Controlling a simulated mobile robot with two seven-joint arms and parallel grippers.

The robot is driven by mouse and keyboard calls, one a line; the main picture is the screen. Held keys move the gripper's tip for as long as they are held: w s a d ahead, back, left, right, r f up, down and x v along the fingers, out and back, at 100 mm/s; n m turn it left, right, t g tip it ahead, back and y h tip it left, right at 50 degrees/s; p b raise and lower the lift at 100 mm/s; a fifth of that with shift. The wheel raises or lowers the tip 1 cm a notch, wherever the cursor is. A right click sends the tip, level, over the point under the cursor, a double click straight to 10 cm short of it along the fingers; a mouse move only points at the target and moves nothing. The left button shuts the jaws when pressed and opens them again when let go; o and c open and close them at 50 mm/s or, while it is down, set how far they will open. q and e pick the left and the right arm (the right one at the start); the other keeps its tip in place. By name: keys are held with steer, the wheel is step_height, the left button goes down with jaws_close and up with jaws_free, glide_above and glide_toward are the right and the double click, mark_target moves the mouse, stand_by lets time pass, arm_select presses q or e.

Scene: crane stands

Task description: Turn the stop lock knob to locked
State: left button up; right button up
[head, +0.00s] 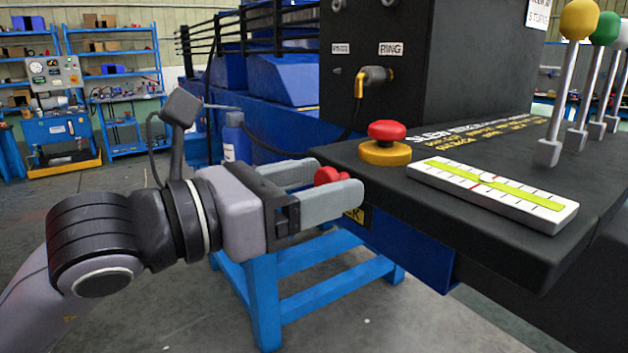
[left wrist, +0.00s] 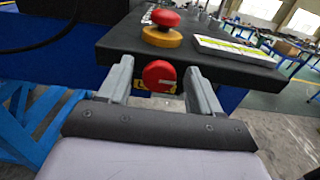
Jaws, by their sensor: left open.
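The stop lock knob is a red round knob (head: 331,175) on the side face of the black console, below its top edge. A label beside it is partly hidden, with only a "K" readable in the head view. My left gripper (head: 336,183) is open, with one finger on either side of the knob. In the left wrist view the red knob (left wrist: 159,76) sits between the two spread finger tips (left wrist: 158,82), with a visible gap on both sides. I cannot tell which way the knob is turned. My right gripper is not in view.
A red mushroom button on a yellow base (head: 386,143) stands on the console top (head: 470,222) just above the knob. A white and yellow-green level gauge (head: 492,194) lies beside it. Several ball-topped levers (head: 562,95) rise at the right. A blue stand (head: 300,300) is below.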

arm_select(q)
steer(key=c, duration=1)
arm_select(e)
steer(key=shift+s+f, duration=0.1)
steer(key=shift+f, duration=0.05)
arm_select(q)
steer(key=shift+f, duration=0.1)
arm_select(e)
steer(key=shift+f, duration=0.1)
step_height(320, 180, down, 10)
steer(key=b, duration=1.2)
arm_select(q)
steer(key=shift+s+d+f+m+b, duration=0.1)
steer(key=shift+m+b, duration=1.05)
steer(key=shift+m, duration=3.3)
steer(key=shift+s+f+m+b, duration=0.1)
steer(key=shift+m+b, duration=1.05)
steer(key=shift+m, duration=3.3)
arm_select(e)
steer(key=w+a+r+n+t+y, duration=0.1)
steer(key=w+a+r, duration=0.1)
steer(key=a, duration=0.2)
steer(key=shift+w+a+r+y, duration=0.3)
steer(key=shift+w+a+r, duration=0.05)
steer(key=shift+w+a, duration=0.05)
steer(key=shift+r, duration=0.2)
